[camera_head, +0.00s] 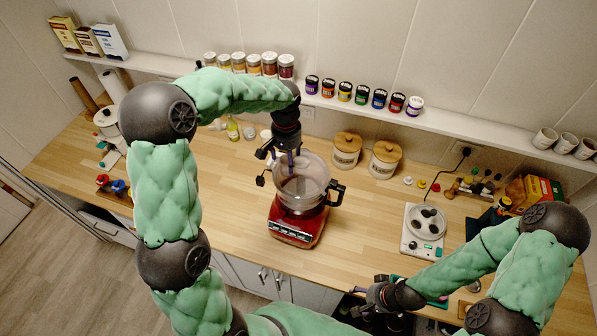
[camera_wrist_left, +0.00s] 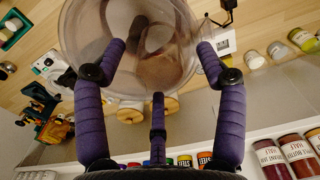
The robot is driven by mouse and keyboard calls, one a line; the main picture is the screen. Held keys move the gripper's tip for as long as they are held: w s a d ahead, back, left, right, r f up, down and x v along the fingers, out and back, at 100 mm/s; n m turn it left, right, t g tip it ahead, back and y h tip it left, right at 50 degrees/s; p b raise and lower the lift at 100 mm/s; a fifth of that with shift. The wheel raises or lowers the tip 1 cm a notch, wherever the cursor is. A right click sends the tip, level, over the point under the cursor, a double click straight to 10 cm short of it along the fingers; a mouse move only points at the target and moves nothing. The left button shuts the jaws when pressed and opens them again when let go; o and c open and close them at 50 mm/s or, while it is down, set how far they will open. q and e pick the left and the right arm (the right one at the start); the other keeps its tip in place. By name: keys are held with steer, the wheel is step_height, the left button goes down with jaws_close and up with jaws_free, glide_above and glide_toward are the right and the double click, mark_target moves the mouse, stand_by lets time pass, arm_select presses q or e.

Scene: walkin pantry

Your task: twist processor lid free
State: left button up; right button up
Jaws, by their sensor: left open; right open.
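The food processor stands upright on the wooden counter, with a red base (camera_head: 297,226), a clear bowl and a black handle (camera_head: 336,193). Its clear round lid (camera_head: 312,167) sits on top; where lid meets bowl is hard to make out. My left gripper (camera_head: 287,160) is open above the lid, at its back left. In the left wrist view, its purple fingers (camera_wrist_left: 158,68) are spread over the edge of the clear round lid (camera_wrist_left: 100,30); I cannot tell whether they touch it. My right gripper (camera_head: 366,298) is open and empty near the counter's front edge.
Two wooden-lidded canisters (camera_head: 346,150) stand behind the processor. A white scale (camera_head: 423,230) with dark items in its dish is at the right. Jars line the wall shelf (camera_head: 450,122). The counter is bare left of the processor and between processor and scale.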

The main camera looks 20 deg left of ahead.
arm_select(q)
step_height(320, 180, up, 6)
steer(key=p, duration=0.3)
steer(key=shift+f, duration=0.15)
steer(key=shift+f, duration=0.1)
stand_by(0.6)
